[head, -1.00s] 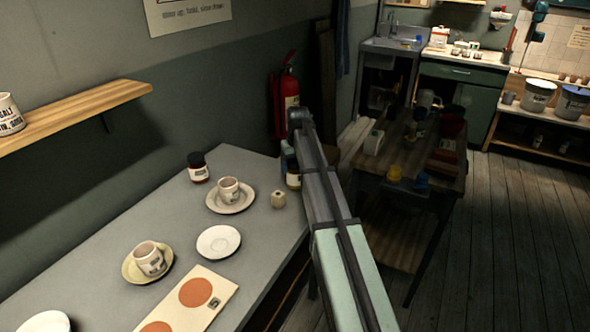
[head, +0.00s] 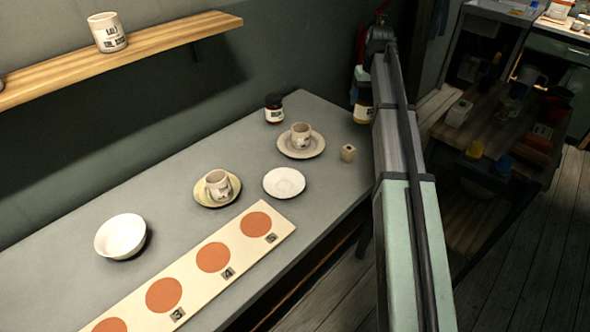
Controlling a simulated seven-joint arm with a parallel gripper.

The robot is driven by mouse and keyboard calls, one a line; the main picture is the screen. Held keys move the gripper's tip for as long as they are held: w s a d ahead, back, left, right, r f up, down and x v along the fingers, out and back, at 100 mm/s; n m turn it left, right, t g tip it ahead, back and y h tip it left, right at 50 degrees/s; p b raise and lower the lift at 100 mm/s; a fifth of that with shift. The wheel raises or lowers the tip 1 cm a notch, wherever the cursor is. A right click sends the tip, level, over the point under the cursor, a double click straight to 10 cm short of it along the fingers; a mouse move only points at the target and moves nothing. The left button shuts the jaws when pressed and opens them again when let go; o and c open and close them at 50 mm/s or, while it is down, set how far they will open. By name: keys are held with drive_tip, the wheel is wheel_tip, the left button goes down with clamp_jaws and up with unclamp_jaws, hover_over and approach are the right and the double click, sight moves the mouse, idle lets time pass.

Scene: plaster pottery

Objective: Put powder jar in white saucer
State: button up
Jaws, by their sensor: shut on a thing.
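A jar with a pale label and a yellowish band (head: 363,114), seemingly the powder jar, is at the table's far right edge. My gripper (head: 361,92) is shut on it from above; the fingertips are small and partly hidden by my arm. The white saucer (head: 284,182) lies empty on the grey table, left of and nearer than the held jar. A dark-lidded jar with a pale label (head: 274,109) stands farther back on the table.
A wall shelf (head: 150,45) holds a mug.

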drive_tip(key=s+a+r+n, duration=0.1)
drive_tip(key=a+r+n, duration=0.1)
drive_tip(key=a, duration=1.1)
drive_tip(key=s+a+r+n, duration=0.1)
drive_tip(key=s+a+n, duration=0.1)
drive_tip(key=s+a, duration=1.2)
drive_tip(key=s+f+m, duration=0.1)
drive_tip(key=s+m, duration=0.1)
drive_tip(key=s, duration=0.4)
drive_tip(key=shift+s+d+f+m, duration=0.1)
drive_tip(key=shift+f+m, duration=0.35)
drive_tip(key=shift+f, duration=1.25)
drive_tip(key=shift+s+d+f+m, duration=0.1)
drive_tip(key=shift+f+m, duration=0.4)
drive_tip(key=shift+f, duration=1.25)
drive_tip(key=shift+s+d+f+m, duration=0.1)
drive_tip(key=shift+f+m, duration=0.35)
drive_tip(key=shift+f, duration=1.25)
drive_tip(key=shift+f, duration=0.25)
drive_tip(key=o, duration=1.4)
drive_tip(key=shift+f, duration=0.1)
